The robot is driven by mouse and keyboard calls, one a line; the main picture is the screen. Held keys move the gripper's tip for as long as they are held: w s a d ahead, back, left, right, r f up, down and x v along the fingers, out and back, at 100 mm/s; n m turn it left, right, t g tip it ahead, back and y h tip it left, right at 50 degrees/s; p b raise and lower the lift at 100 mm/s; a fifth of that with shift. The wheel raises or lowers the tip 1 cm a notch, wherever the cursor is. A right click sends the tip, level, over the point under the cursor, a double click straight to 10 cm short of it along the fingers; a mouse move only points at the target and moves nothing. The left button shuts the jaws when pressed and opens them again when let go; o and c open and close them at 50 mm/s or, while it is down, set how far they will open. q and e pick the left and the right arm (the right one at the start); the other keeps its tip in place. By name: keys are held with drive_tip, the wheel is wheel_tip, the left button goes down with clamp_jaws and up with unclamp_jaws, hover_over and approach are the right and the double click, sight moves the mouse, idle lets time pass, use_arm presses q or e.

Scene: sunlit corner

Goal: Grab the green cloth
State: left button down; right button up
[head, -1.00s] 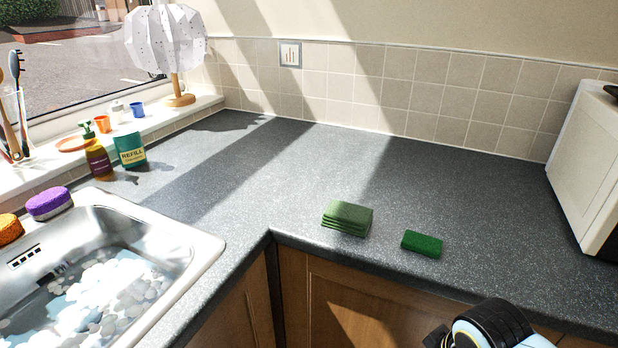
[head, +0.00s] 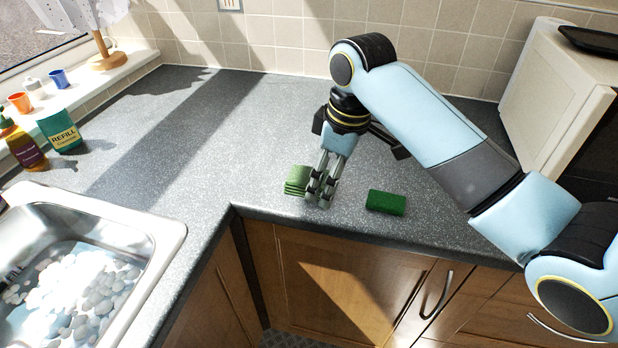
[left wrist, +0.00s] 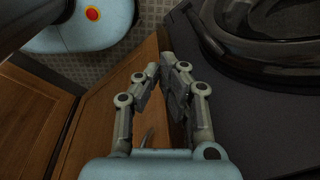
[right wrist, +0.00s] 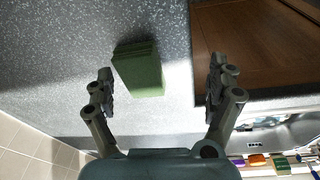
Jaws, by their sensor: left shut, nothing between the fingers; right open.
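The green cloth (head: 296,182) is a folded, layered stack on the grey worktop near the inner corner, partly hidden by my right gripper in the head view. My right gripper (head: 321,194) points down just to its right and is open. In the right wrist view the cloth (right wrist: 140,72) lies between the spread fingers of my right gripper (right wrist: 160,72), nearer the left finger, and I see no contact. My left gripper (left wrist: 162,74) shows only in the left wrist view, shut and empty, away from the cloth.
A darker green sponge (head: 386,202) lies right of the cloth. The sink (head: 150,232) with foamy water is at left, and a refill pouch (head: 59,131) and an amber bottle (head: 22,146) stand behind it. A white appliance (head: 552,103) stands at right. The worktop behind the cloth is clear.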

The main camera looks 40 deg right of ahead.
drive_tip(key=w+d+r+n, duration=0.2)
drive_tip(key=w+r, duration=0.3)
drive_tip(key=w, duration=0.1)
hover_over(310, 175)
drive_tip(key=shift+y, duration=0.4)
drive_tip(key=f, duration=0.4)
drive_tip(key=shift+d+f+p, duration=0.25)
drive_tip(key=shift+d+p, duration=0.1)
drive_tip(key=shift+d, duration=0.05)
drive_tip(key=f, duration=0.3)
drive_tip(key=f+p, duration=0.1)
drive_tip(key=f, duration=0.1)
drive_tip(key=shift+s+a, duration=0.25)
drive_tip(key=shift+a, duration=0.1)
drive_tip(key=shift+w+f, duration=0.1)
drive_tip(key=shift+f, duration=0.25)
drive_tip(key=c, duration=1.3)
